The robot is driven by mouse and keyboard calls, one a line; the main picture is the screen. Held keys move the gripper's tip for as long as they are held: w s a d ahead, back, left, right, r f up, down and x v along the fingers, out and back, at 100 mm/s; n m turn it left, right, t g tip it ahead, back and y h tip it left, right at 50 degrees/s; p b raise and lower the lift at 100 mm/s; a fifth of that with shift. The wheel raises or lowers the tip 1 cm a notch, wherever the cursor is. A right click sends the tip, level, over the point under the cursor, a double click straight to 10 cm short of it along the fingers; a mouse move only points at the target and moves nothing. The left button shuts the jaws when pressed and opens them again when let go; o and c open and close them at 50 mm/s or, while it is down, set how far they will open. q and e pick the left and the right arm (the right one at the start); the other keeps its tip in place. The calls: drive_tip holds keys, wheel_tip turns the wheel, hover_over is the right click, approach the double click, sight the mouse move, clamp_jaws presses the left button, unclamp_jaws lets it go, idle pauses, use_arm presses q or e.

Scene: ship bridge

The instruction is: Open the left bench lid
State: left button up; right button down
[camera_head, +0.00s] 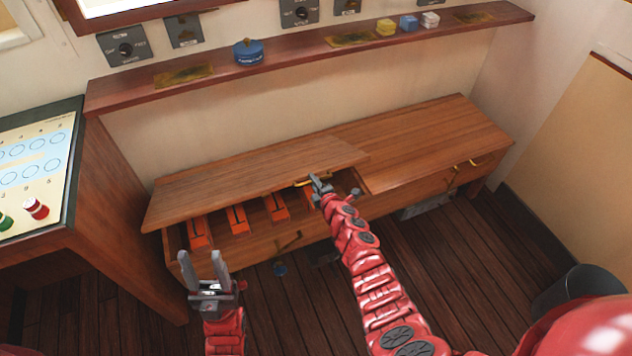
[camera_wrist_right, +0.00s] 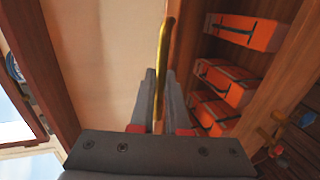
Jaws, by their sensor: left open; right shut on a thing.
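The left bench lid (camera_head: 250,178) is tilted up partway, its front edge raised above the bench box. Orange items (camera_head: 238,218) show in the open gap below it, and several also show in the right wrist view (camera_wrist_right: 232,84). My right gripper (camera_head: 318,184) is shut on the brass handle (camera_head: 305,183) at the lid's front edge; the handle runs between its fingers in the right wrist view (camera_wrist_right: 164,60). My left gripper (camera_head: 205,268) is open and empty, in front of the bench's left end.
The right bench lid (camera_head: 420,140) lies closed beside it, with a brass handle (camera_head: 481,161). A shelf (camera_head: 300,52) above the bench carries a blue round tin (camera_head: 248,52) and small blocks. A console (camera_head: 40,170) stands at left, a dark bin (camera_head: 575,292) at lower right.

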drive_tip(key=shift+w+a+r+p, duration=0.15)
drive_tip(key=shift+w+r+p, duration=0.3)
drive_tip(key=shift+r, duration=0.25)
drive_tip(key=shift+w+a+r+p, duration=0.15)
drive_tip(key=shift+w+r+p, duration=0.3)
drive_tip(key=shift+r, duration=0.25)
drive_tip(key=shift+w+a+r+p, duration=0.15)
drive_tip(key=shift+w+r+p, duration=0.2)
drive_tip(key=shift+r+p, duration=0.3)
